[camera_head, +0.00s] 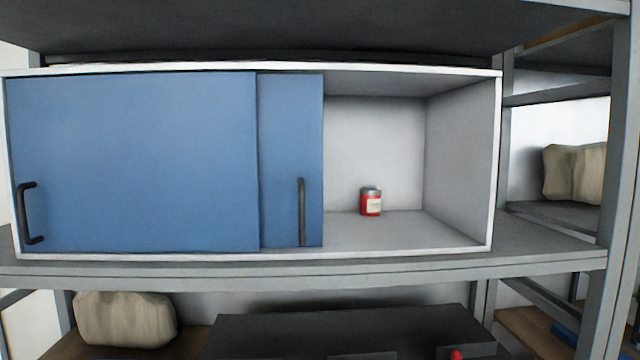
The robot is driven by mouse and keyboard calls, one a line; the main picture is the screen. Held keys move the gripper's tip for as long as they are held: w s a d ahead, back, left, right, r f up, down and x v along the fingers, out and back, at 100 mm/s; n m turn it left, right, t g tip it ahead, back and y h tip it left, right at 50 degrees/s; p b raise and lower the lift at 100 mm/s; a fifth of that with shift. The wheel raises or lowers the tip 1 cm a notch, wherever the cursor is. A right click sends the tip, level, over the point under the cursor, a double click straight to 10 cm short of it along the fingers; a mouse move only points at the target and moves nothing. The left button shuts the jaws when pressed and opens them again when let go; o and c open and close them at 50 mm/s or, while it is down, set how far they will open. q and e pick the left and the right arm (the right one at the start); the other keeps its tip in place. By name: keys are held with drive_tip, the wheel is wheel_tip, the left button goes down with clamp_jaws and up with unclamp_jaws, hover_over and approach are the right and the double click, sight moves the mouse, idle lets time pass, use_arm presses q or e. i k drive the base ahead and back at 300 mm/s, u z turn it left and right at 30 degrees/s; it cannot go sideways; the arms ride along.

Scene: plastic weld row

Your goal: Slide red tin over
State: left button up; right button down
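A small red tin (371,204) with a pale label and a grey lid stands upright inside a white cabinet (463,160). It is on the cabinet floor in the open right part, a little right of the sliding door edge. A wide blue door (135,160) covers the left part, with a dark handle (24,213) at its left edge. A second blue door (290,130) shows behind it, with a dark handle (302,212). What is behind the doors is hidden. Neither of my grippers is in view.
The cabinet stands on a grey metal shelf (560,245) with an upright post at right. Beige sacks lie at lower left (125,318) and at right (577,172). A dark box (330,325) is below. The cabinet floor right of the tin is clear.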

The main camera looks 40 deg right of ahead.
sight(370, 197)
drive_tip(key=u, duration=0.5)
drive_tip(key=k, duration=1.4)
drive_tip(key=z, duration=0.75)
drive_tip(key=i, duration=0.85)
